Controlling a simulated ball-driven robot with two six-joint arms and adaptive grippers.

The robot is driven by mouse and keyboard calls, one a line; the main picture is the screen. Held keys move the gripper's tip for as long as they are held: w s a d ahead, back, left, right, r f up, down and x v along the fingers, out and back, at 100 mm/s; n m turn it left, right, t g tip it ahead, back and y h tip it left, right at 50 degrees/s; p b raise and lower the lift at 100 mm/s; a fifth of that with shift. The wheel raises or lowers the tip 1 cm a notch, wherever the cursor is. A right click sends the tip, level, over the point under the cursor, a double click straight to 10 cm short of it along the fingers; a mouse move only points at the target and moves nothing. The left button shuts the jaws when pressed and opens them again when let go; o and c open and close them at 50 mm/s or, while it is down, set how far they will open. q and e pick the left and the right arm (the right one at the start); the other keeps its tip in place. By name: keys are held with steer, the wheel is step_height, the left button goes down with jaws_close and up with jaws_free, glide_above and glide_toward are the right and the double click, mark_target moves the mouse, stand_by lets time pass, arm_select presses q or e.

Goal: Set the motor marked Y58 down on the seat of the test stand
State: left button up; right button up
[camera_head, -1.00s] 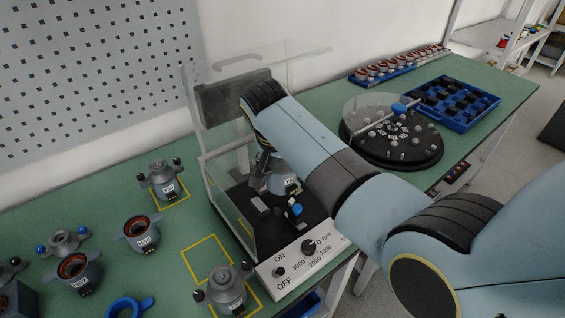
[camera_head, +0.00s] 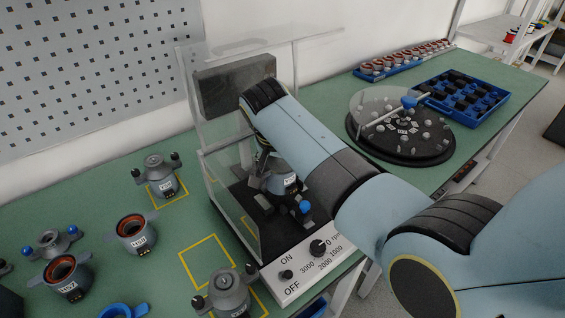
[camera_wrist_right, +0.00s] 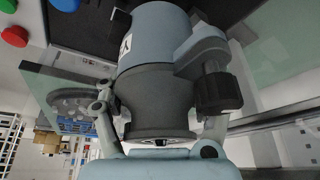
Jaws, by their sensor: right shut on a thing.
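My right gripper (camera_head: 262,160) is shut on a grey motor (camera_head: 279,184) with a white label too small to read in the head view. In the wrist view the gripper's fingers (camera_wrist_right: 158,118) lie on both sides of the motor's dark collar, and the blue-grey body (camera_wrist_right: 152,35) shows beyond. The motor is upright inside the test stand (camera_head: 262,250), over its dark floor. The seat is hidden beneath the motor, and I cannot tell whether they touch. My left gripper is not in view.
The stand has clear panels, a raised clear lid (camera_head: 300,42) and a control panel (camera_head: 330,258). Other motors (camera_head: 137,233) stand on the green bench at the left. A round turntable (camera_head: 402,152) and blue tray (camera_head: 482,115) are at the right.

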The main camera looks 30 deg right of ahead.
steer(key=shift+f, duration=0.35)
steer(key=shift+f+b, duration=0.4)
steer(key=shift+b, duration=0.05)
steer(key=shift+f+b, duration=0.4)
steer(key=shift+f, duration=0.35)
steer(key=shift+f, duration=0.15)
steer(key=shift+w+f+b, duration=0.1)
steer(key=shift+f+b, duration=0.25)
steer(key=shift+f, duration=0.2)
